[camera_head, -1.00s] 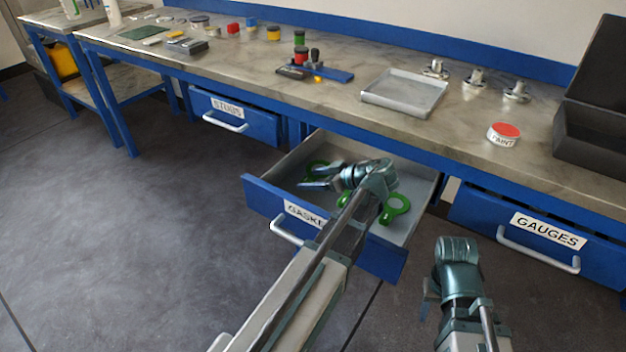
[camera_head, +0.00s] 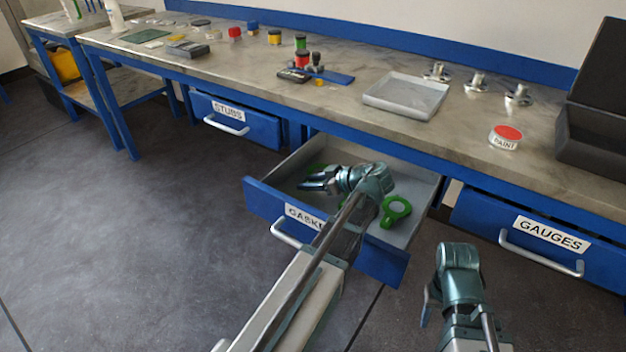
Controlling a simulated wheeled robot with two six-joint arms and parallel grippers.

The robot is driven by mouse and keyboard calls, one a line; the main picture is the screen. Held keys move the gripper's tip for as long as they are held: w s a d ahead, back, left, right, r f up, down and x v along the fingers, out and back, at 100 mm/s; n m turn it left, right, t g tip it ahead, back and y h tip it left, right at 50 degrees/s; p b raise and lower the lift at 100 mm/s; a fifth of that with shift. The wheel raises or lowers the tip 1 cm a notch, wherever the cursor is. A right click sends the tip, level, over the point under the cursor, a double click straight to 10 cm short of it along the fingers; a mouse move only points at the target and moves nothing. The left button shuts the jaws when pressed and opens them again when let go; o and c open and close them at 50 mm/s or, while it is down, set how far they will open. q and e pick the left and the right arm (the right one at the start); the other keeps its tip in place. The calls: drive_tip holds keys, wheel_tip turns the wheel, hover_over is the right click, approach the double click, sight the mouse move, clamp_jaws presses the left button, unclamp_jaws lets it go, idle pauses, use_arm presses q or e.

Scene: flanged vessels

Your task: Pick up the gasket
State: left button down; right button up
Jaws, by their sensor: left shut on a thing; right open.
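The open drawer labelled GASKETS (camera_head: 262,200) holds green ring-shaped gaskets with tabs. My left gripper (camera_head: 306,184) is inside it, at its left part, shut on a green gasket (camera_head: 318,168). That gasket is mostly hidden behind the gripper. Another green gasket (camera_head: 397,211) lies on the drawer floor at the right, partly covered by my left arm. My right gripper (camera_head: 426,306) is open and empty, low in front of the workbench, right of the drawer.
The workbench (camera_head: 340,108) runs above the drawer. On it are a grey tray (camera_head: 405,96), several metal flanged pieces (camera_head: 476,82), a paint tin (camera_head: 504,138) and a dark box (camera_head: 590,130). The drawers labelled STUBS (camera_head: 240,118) and GAUGES (camera_head: 530,235) flank the open one.

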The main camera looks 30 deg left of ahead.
use_arm(q)
drive_tip(key=shift+r, duration=0.1)
wheel_tip(320, 180, up, 10)
drive_tip(key=p, duration=1)
drive_tip(key=shift+d, duration=0.1)
